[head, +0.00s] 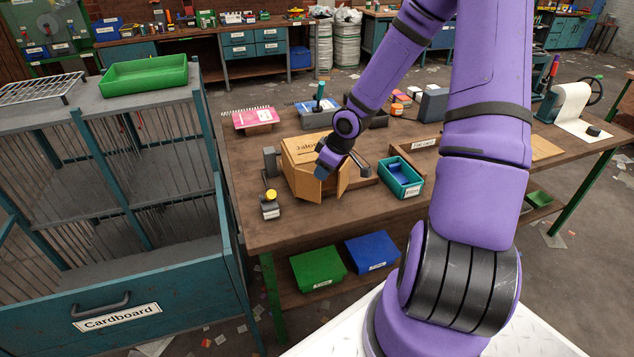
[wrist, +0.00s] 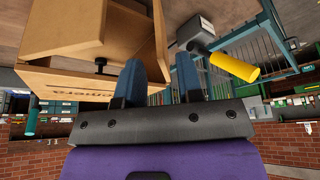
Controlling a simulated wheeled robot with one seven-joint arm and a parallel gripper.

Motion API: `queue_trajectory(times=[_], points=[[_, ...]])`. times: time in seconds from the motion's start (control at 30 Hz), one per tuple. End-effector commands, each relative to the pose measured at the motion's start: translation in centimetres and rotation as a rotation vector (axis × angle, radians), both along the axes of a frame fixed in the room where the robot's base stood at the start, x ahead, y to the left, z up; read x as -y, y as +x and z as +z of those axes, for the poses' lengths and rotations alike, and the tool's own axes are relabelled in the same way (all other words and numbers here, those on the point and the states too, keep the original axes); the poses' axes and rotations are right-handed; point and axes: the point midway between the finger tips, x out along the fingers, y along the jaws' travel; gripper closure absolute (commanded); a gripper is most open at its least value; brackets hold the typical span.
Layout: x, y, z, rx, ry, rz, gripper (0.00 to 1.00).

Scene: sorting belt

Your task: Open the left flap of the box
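The cardboard box (head: 303,150) stands on the workbench with its two front flaps partly open. The left flap (head: 304,187) angles outward at the front left; the right flap (head: 343,178) also stands out. My gripper (head: 322,171) is at the front of the box and hides part of its opening. In the wrist view my gripper (wrist: 157,72) has its two blue fingers apart. A cardboard panel edge (wrist: 159,45) appears between or just behind them; I cannot tell if they touch it. The box (wrist: 65,25) fills the upper left, with a black knob (wrist: 100,64) beside one finger.
A yellow-topped device (head: 270,205) stands left of the box; its yellow part (wrist: 235,67) shows in the wrist view. A teal bin (head: 402,190) stands right of the box. The workbench (head: 300,225) is clear in front. A barred cart labelled Cardboard (head: 60,310) is at left.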

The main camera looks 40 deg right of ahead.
Motion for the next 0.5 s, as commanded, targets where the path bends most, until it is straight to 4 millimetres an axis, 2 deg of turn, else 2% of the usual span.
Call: queue_trajectory(times=[0.5], points=[[-1.0, 1.5, -4.3, -0.002, 0.001, 0.002, 0.66]])
